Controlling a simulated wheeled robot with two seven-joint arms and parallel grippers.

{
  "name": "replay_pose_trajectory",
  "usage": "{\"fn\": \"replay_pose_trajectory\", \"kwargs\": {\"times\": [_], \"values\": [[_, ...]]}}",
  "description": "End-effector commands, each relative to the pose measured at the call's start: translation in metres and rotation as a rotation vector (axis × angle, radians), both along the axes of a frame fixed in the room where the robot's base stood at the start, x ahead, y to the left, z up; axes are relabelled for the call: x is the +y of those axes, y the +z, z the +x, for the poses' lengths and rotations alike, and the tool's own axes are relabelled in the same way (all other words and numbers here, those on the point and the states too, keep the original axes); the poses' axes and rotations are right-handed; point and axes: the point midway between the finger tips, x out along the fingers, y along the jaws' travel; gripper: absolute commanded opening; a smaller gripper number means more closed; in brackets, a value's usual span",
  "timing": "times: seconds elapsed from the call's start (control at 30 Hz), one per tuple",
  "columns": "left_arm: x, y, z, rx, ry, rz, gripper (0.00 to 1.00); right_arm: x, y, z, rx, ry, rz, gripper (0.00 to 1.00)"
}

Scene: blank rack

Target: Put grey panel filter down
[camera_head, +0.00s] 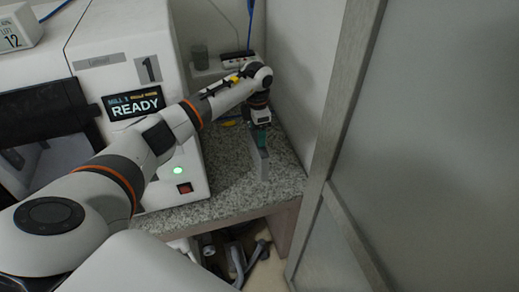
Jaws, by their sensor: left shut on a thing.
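The grey panel filter (261,163) is a thin grey slab held upright, edge toward me, at the right end of the speckled granite counter (219,195). My left gripper (262,135) reaches in past the machine from the left and points down. It is shut on the top of the panel filter, with a green part showing at the grip. I cannot tell whether the filter's lower edge touches the counter or hangs just above it. My right gripper is not in view.
A white machine (150,45) with a READY screen (136,103) stands left of the filter. A grey wall (299,75) and a framed panel (430,140) close off the right. Bare counter lies in front of the filter.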

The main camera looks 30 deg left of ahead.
Motion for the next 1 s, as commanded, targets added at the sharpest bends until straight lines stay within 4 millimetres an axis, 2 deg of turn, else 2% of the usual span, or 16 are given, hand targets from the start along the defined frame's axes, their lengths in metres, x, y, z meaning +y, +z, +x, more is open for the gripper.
{"fn": "replay_pose_trajectory", "kwargs": {"times": [0.03, 0.1, 0.37, 0.5, 0.9, 0.93, 1.0], "values": [[-0.001, -0.018, -0.001, 0.003, 0.0, -0.002, 0.29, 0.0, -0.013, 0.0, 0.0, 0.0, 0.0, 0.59], [-0.001, -0.032, -0.001, 0.002, 0.0, -0.001, 0.29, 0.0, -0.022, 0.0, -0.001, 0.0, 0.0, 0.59], [0.0, -0.06, 0.0, 0.001, -0.002, 0.0, 0.29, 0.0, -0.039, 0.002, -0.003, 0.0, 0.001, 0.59], [-0.001, -0.082, 0.0, 0.001, -0.002, -0.002, 0.29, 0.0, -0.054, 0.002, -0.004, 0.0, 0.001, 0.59], [0.0, -0.087, 0.0, -0.001, -0.003, 0.001, 0.29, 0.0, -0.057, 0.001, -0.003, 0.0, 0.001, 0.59], [0.0, -0.087, 0.0, -0.001, -0.002, 0.001, 0.74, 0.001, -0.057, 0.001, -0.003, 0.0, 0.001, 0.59], [0.0, -0.086, 0.0, 0.0, -0.002, 0.0, 0.85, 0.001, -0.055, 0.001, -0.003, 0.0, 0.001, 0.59]]}}
